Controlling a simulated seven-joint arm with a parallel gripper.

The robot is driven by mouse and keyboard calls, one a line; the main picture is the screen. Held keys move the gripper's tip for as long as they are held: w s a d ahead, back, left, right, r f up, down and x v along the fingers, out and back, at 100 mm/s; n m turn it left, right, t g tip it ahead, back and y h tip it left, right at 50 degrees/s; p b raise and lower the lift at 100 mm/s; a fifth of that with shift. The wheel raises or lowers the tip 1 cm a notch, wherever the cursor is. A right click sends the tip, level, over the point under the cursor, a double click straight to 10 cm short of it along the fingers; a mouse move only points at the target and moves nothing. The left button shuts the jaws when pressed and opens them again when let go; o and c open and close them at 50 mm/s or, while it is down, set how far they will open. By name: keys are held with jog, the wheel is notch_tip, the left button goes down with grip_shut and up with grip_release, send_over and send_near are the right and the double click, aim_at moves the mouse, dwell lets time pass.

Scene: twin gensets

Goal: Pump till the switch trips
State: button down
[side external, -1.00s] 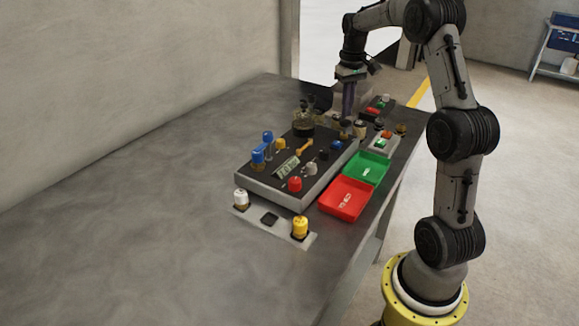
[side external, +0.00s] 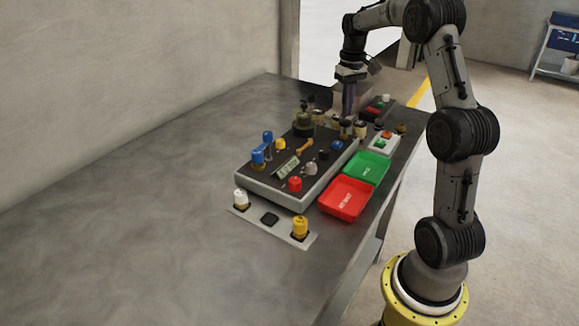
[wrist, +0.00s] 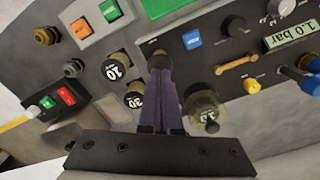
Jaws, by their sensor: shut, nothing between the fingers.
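My gripper (side external: 348,115) points down over the far right part of the dark control panel (side external: 318,147); in the wrist view its fingers (wrist: 159,62) are together with nothing between them. I cannot tell whether the tips touch anything. An olive domed plunger (side external: 303,120) stands at the panel's far end; in the wrist view it shows a number (wrist: 206,112), right of my fingers and apart from them. A green readout (wrist: 290,36) reads 1.0 bar. A yellow bar handle (wrist: 237,64) lies beside it. Which part is the switch is unclear.
Knobs marked 10 (wrist: 115,68) and 20 (wrist: 134,98) sit left of my fingers. A green tray (side external: 366,168) and a red tray (side external: 345,198) lie along the panel's right side. A plate with white and yellow knobs (side external: 270,219) is in front. The left table is clear.

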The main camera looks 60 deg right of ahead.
aim_at(346, 121)
jog(key=shift+f, duration=0.2)
jog(key=shift+f, duration=1.7)
jog(key=shift+r, duration=1.65)
jog(key=shift+f, duration=1.75)
jog(key=shift+r, duration=3.15)
